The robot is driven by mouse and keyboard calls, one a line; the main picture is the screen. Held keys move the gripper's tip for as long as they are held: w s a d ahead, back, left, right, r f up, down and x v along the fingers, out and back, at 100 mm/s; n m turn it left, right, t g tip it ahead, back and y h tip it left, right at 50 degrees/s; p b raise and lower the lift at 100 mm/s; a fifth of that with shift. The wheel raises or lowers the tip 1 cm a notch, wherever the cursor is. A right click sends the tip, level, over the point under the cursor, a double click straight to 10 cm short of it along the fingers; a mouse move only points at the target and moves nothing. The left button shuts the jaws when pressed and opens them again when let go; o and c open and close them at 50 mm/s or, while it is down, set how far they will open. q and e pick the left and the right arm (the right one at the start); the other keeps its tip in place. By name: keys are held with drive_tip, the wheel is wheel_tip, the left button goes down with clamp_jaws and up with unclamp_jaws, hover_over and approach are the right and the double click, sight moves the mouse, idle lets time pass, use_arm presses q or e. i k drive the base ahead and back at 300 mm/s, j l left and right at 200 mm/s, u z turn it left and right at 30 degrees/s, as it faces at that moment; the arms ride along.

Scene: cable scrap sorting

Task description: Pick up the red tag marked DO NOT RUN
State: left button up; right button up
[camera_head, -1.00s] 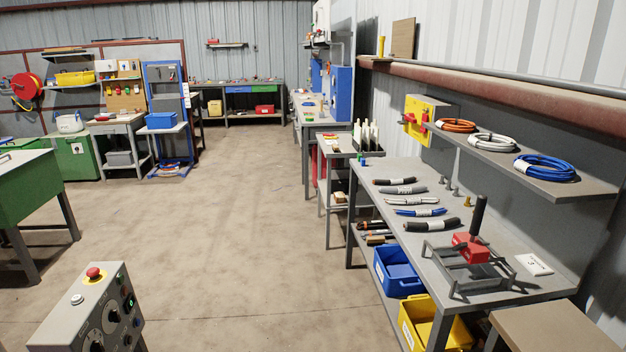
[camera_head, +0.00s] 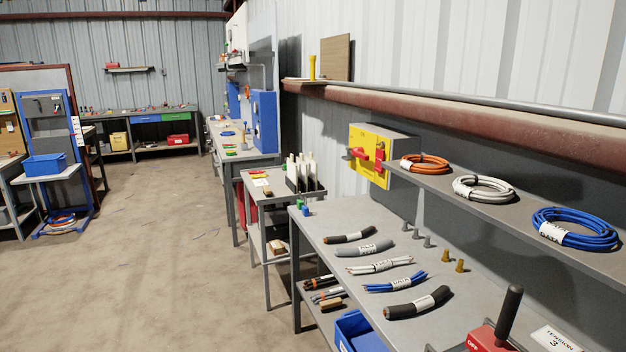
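I cannot make out a tag with readable DO NOT RUN lettering. A red piece (camera_head: 359,153) sticks out at the front of the yellow wall box (camera_head: 370,160), and another red piece (camera_head: 379,160) is beside it; I cannot tell whether either is a tag. Neither of my grippers is in view.
The grey workbench (camera_head: 345,265) holds several cable pieces and small metal fittings. A shelf (camera_head: 480,205) above it carries orange, white and blue coils. A blue bin (camera_head: 357,332) sits under the bench. The floor (camera_head: 170,270) to the left is clear.

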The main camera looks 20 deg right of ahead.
sight(380, 154)
drive_tip(key=i+j+z, duration=0.1)
drive_tip(key=i+z, duration=0.35)
drive_tip(key=i+j+z, duration=0.3)
drive_tip(key=i+z, duration=0.15)
drive_tip(key=i+j+z, duration=0.25)
drive_tip(key=z, duration=0.2)
drive_tip(key=i+j+z, duration=0.2)
drive_tip(key=z, duration=0.25)
drive_tip(key=i+j+z, duration=0.15)
drive_tip(key=j+z, duration=1)
drive_tip(key=j, duration=0.15)
drive_tip(key=j+z, duration=0.3)
drive_tip(key=j, duration=0.2)
